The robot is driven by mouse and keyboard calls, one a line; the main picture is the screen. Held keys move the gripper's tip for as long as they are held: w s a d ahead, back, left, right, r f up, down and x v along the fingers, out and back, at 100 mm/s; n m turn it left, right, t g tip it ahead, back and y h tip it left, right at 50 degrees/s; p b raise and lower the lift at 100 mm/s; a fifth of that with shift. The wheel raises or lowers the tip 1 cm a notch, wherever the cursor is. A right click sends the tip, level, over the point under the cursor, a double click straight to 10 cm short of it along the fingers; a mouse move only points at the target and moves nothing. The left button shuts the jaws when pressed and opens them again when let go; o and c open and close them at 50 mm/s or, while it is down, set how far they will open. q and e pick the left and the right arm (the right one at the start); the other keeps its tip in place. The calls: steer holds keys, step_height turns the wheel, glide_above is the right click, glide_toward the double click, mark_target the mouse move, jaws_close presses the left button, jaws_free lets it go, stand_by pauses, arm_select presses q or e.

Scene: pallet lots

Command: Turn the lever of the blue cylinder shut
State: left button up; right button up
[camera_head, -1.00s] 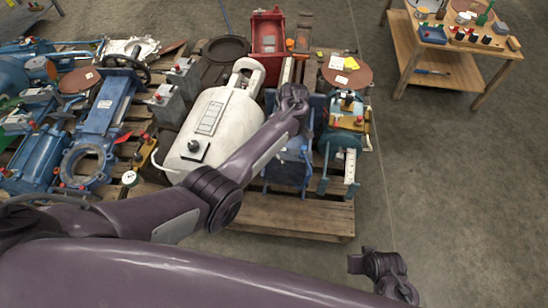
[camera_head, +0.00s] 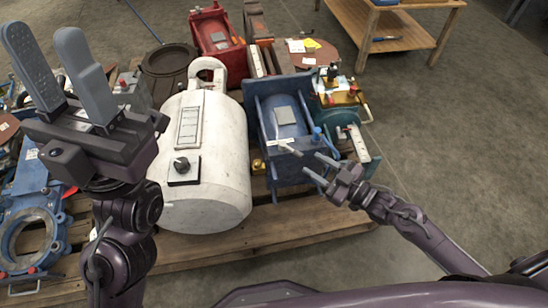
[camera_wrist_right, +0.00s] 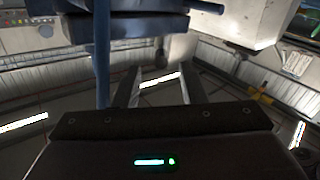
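The blue cylinder (camera_head: 284,118) stands in a blue frame on the pallet, right of a white tank. A small pale lever (camera_head: 290,149) shows at its front, with a blue knob (camera_head: 316,134) to its right. The lever's exact setting is too small to tell. My right gripper (camera_head: 312,165) is open and empty, just in front of the lever, apparently apart from it. In the right wrist view, its two spread fingers (camera_wrist_right: 157,77) lie below blue metal (camera_wrist_right: 140,25). My left gripper (camera_head: 43,36) is open and empty, raised at the left, pointing up.
The white tank (camera_head: 225,145) with a black knob stands left of the blue cylinder. A green machine (camera_head: 350,135) stands close on the right. The pallet (camera_head: 285,228) has bare boards in front. Floor at right is clear; a wooden table (camera_head: 400,30) is beyond.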

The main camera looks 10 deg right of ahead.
mark_target(302, 157)
steer(key=b+x, duration=0.2)
steer(key=x, duration=0.6)
steer(key=shift+r+b, duration=0.2)
steer(key=shift+b, duration=0.15)
jaws_close()
